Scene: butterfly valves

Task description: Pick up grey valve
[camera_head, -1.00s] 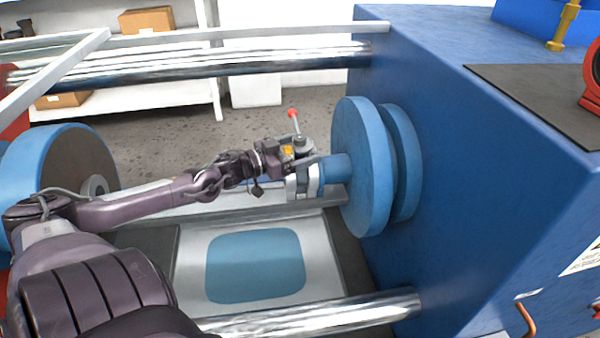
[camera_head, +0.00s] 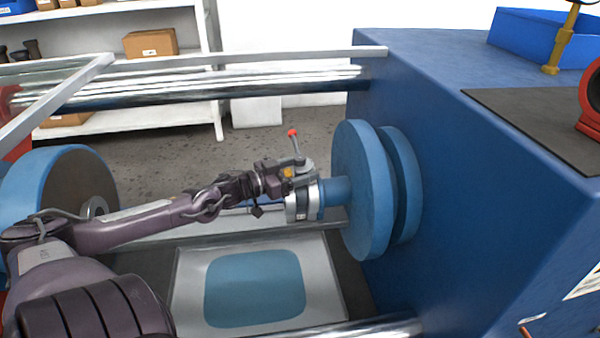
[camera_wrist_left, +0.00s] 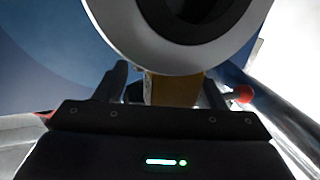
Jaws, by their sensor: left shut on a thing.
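The grey valve (camera_head: 303,205) is a ring-shaped body with a lever that ends in a red ball. It stands at the end of the blue stub on the machine's round blue disc (camera_head: 362,190); I cannot tell whether they touch. My left gripper (camera_head: 287,174) is shut on the valve's neck, above the ring. In the left wrist view, the grey ring and its dark bore fill the top. The yellow neck (camera_wrist_left: 172,90) sits between the fingers, and the red ball shows at the right. My right gripper is not in view.
The big blue machine block (camera_head: 470,190) fills the right side. A red ring-shaped part (camera_head: 592,95) stands on its black mat (camera_head: 535,115), with a blue bin (camera_head: 545,35) behind. Steel bars run across the front and back. Shelves with boxes (camera_head: 150,43) stand behind.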

